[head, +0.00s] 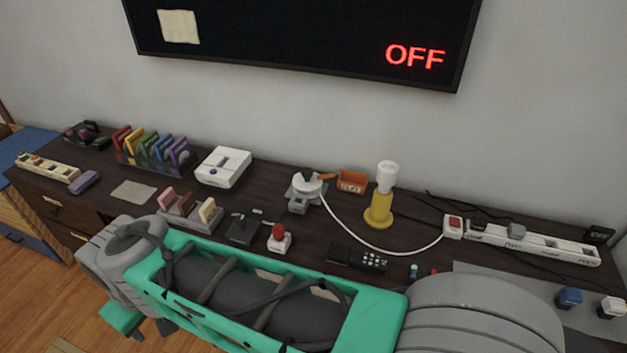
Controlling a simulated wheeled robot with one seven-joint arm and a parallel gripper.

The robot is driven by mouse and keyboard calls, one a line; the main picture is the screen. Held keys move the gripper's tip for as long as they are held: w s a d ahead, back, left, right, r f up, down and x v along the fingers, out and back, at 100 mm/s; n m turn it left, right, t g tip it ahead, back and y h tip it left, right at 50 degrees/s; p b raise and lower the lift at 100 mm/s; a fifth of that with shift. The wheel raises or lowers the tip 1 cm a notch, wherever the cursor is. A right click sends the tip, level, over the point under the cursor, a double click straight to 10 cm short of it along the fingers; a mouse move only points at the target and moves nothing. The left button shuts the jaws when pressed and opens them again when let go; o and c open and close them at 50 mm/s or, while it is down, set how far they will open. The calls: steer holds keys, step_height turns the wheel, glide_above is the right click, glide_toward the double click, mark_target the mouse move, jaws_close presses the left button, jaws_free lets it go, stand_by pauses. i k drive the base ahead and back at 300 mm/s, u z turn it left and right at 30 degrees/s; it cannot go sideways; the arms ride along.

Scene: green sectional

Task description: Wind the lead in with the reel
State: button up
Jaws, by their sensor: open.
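The reel (306,186) is a round white drum with a notch in its top, on a grey base at the middle of the dark desk. A white lead (364,238) runs from it in a long slack curve to the right, along the desk. It ends at a white block with a red switch (453,224), beside the left end of a long white power strip (535,243). My green and grey arm crosses the foreground, below and in front of the reel. My gripper does not show clearly in this view.
A yellow stand with a white top (379,210) stands just behind the lead. An orange bin (352,182) is right of the reel. A red-button box (279,238) and black remote (357,258) lie in front. The wall screen (300,40) reads OFF.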

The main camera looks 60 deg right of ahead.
mark_target(308, 182)
steer(key=u, duration=0.05)
steer(key=k, duration=0.55)
steer(key=u, duration=0.95)
steer(key=i, duration=0.9)
steer(key=z, duration=3.2)
steer(key=i, duration=0.6)
steer(key=z, duration=0.15)
